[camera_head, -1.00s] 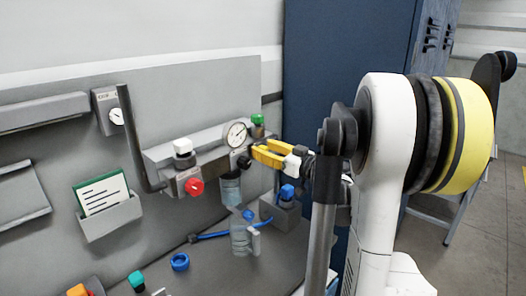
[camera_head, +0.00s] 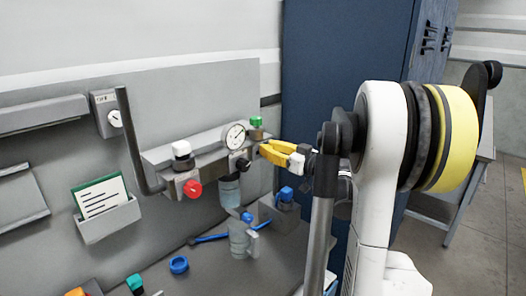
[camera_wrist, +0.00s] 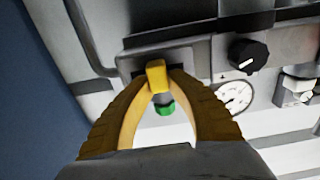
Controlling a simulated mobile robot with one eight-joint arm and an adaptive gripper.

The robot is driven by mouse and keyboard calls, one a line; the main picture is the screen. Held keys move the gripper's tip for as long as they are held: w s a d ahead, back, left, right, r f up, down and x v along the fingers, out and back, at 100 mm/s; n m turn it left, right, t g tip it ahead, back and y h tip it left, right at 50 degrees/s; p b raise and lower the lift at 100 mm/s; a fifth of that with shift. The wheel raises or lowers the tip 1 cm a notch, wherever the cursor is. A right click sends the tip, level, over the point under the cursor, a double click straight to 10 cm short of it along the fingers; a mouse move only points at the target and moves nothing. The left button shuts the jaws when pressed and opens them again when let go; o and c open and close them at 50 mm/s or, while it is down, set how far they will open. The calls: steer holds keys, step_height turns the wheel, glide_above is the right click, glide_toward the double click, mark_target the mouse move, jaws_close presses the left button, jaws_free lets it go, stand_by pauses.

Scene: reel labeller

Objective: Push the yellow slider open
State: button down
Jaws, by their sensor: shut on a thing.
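The yellow slider (camera_wrist: 156,75) stands out from a dark slot in the grey unit (camera_wrist: 195,70) in the wrist view. My gripper (camera_wrist: 157,84) has its two curved yellow-brown fingers on either side of the slider, with their tips closed on it. In the head view my gripper (camera_head: 268,152) is at the right end of the grey wall unit (camera_head: 215,150), just below the green knob (camera_head: 256,122). The slider cannot be told apart from the yellow fingers there. How far along its slot the slider sits is unclear.
A round gauge (camera_head: 235,135), a red button (camera_head: 192,188) and a white-topped knob (camera_head: 182,149) are on the unit, left of my gripper. A clear bottle-like part (camera_head: 240,232) hangs below. A blue cabinet (camera_head: 345,70) stands close behind my arm.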

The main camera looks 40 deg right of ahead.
steer(key=shift+d, duration=0.7)
steer(key=shift+w, duration=0.1)
steer(key=c, duration=1.3)
jaws_free()
steer(key=shift+d, duration=0.1)
steer(key=shift+o, duration=0.2)
steer(key=s, duration=1.2)
steer(key=shift+d, duration=0.4)
